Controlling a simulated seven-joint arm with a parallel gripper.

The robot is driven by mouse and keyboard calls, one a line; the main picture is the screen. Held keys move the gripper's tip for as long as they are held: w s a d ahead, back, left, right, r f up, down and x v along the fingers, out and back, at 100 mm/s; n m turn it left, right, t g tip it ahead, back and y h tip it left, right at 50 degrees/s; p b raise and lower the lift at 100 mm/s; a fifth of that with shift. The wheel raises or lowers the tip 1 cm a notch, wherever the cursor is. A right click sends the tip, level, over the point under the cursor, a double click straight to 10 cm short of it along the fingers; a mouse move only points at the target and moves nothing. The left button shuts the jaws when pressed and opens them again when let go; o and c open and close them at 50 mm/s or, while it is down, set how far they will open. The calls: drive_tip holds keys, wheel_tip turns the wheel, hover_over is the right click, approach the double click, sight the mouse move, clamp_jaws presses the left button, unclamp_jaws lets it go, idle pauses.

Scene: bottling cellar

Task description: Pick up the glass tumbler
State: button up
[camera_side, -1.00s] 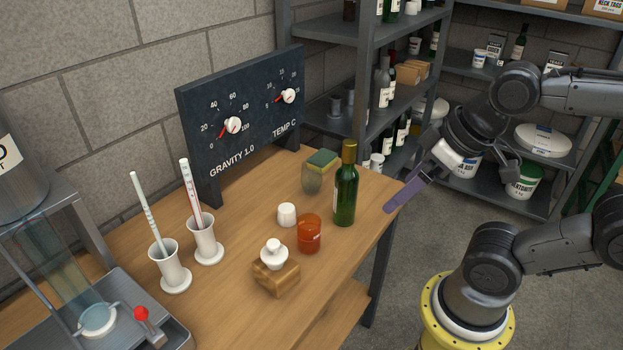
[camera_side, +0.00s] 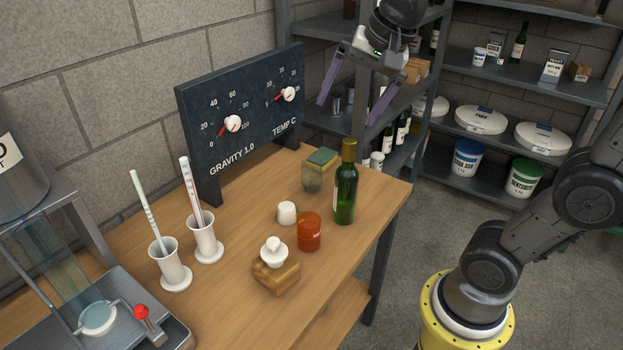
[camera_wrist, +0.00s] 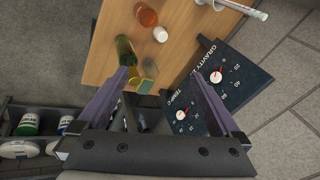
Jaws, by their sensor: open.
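A clear, greyish glass tumbler (camera_side: 312,180) stands on the wooden table near its far right corner. A green and yellow sponge (camera_side: 323,159) appears to lie on top of the tumbler and hides its rim. In the wrist view the tumbler (camera_wrist: 150,67) and the sponge (camera_wrist: 146,87) show between my fingers. My gripper (camera_side: 348,112) is open and empty, pointing down, well above the table and beyond the tumbler. It also shows in the wrist view (camera_wrist: 161,73).
A green bottle (camera_side: 346,185) stands close to the right of the tumbler. An orange-red glass (camera_side: 309,233), a white cup (camera_side: 286,213) and a wooden block (camera_side: 276,277) with a white knobbed piece are nearer. A dial board (camera_side: 245,115) stands behind on the left. Shelves (camera_side: 480,200) are beyond.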

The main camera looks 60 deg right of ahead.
drive_tip(key=w+d+f+m+g, duration=0.2)
drive_tip(key=w+d+m, duration=0.3)
drive_tip(key=w, duration=0.6)
drive_tip(key=m+g, duration=0.2)
drive_tip(key=m, duration=0.2)
hover_over(312, 174)
drive_tip(key=w+d, duration=0.2)
drive_tip(key=w, duration=0.1)
wheel_tip(312, 174, down, 15)
drive_tip(key=shift+g, duration=0.5)
drive_tip(key=shift+s+d+f, duration=0.1)
drive_tip(key=shift+s+f, duration=0.1)
drive_tip(key=shift+f, duration=2.5)
drive_tip(key=shift+s+a+f, duration=0.1)
drive_tip(key=shift+s+f, duration=0.15)
drive_tip(key=shift+f, duration=2.5)
drive_tip(key=shift+s+d+f, duration=0.1)
drive_tip(key=shift+s+f, duration=0.1)
drive_tip(key=shift+f, duration=2.5)
